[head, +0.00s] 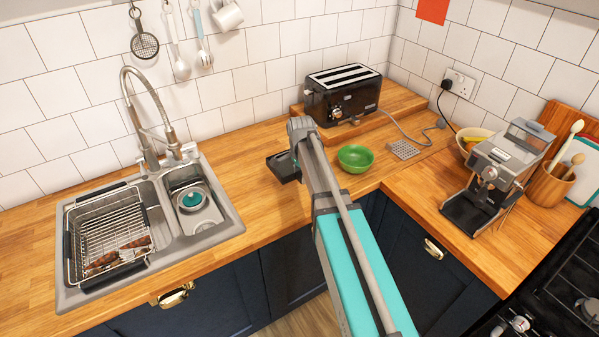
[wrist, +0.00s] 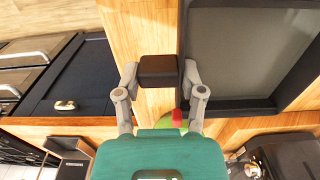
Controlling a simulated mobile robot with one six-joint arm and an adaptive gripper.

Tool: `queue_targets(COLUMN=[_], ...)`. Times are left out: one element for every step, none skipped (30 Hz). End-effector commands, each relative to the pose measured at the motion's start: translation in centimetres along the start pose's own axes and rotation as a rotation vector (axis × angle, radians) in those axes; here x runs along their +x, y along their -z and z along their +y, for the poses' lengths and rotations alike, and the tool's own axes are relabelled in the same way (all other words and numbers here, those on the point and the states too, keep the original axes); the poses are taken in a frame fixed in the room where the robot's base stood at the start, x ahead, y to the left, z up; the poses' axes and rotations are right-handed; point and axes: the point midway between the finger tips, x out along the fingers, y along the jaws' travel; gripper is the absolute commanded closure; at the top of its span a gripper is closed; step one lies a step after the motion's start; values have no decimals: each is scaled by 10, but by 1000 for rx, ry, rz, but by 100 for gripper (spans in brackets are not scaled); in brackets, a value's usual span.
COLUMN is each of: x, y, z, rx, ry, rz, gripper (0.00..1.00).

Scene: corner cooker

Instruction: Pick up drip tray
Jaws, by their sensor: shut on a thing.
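The drip tray (head: 281,168) is a dark, shallow, square tray at the middle of the wooden counter in the head view, partly hidden by my arm. In the wrist view the drip tray (wrist: 245,55) fills the upper right, with a raised dark rim and a small dark block on its left side. My gripper (wrist: 160,73) is shut on the drip tray at that block, one finger outside it and the other inside the rim. The tray looks empty. I cannot tell whether it touches the counter.
A green bowl (head: 355,158) stands right of my arm. A coffee machine (head: 497,172) stands at the right. The sink (head: 215,215) is left, with free counter between.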

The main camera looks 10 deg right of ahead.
Motion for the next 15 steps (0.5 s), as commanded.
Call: queue_targets(x=[-8, -8, -9, -10, -12, -13, -14, -16, -17, -19, -20, -22, -23, -24, -26], y=[-2, -3, -4, -5, -6, -8, -9, -10, -11, -12, -13, -14, -15, -16, -17], z=[4, 8, 12, 15, 17, 21, 24, 26, 30, 33, 35, 39, 42, 44, 47], rx=[0, 0, 0, 0, 0, 0, 0, 0, 0, 0, 0, 0, 0, 0, 0], ry=[0, 0, 0, 0, 0, 0, 0, 0, 0, 0, 0, 0, 0, 0, 0], rz=[0, 0, 0, 0, 0, 0, 0, 0, 0, 0, 0, 0, 0, 0, 0], gripper=[100, 100, 100, 100, 100, 100, 100, 100, 100, 100, 100, 100, 100, 100, 100])
